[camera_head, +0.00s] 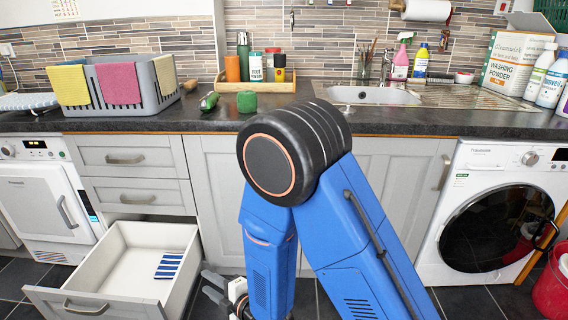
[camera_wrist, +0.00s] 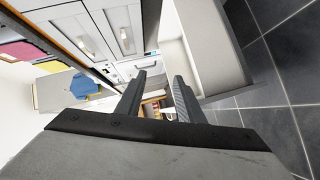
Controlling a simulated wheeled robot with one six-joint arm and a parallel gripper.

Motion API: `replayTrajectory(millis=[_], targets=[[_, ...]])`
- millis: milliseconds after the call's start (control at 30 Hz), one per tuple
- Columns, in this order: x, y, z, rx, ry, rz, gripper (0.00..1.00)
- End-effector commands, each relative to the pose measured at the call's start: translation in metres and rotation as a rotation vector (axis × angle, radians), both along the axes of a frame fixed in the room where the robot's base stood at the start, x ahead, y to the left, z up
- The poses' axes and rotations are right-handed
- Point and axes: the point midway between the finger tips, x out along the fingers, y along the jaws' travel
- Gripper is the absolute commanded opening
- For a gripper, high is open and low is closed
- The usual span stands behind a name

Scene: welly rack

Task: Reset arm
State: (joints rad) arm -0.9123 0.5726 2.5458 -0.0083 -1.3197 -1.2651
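My blue arm stands in the middle of the head view, bent at a large black joint in front of the counter, its lower links running down out of the picture. My gripper (camera_head: 216,290) is low, just right of the open drawer (camera_head: 88,302), partly hidden by my arm. In the wrist view, the two dark fingers of my gripper (camera_wrist: 160,76) stand apart with nothing held between them. The white drawer, pulled out at lower left, holds a blue and white striped cloth (camera_head: 169,266). In the wrist view, a pale drawer-like box lies close on the right of the fingers.
The dark counter (camera_head: 400,120) carries a grey basket (camera_head: 155,100) with cloths, a wooden tray (camera_head: 262,87) of bottles, a green lid-like item (camera_head: 246,102) and a sink (camera_head: 372,96). A washing machine (camera_head: 462,185) and red bucket (camera_head: 552,290) stand right. Dark floor tiles show below.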

Motion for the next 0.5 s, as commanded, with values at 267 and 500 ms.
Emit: replayTrajectory(millis=[267, 500], targets=[[0.055, -0.059, 0.047, 0.016, 0.193, -0.171, 0.34], [0.083, -0.122, 0.083, 0.043, 0.36, -0.329, 0.34]])
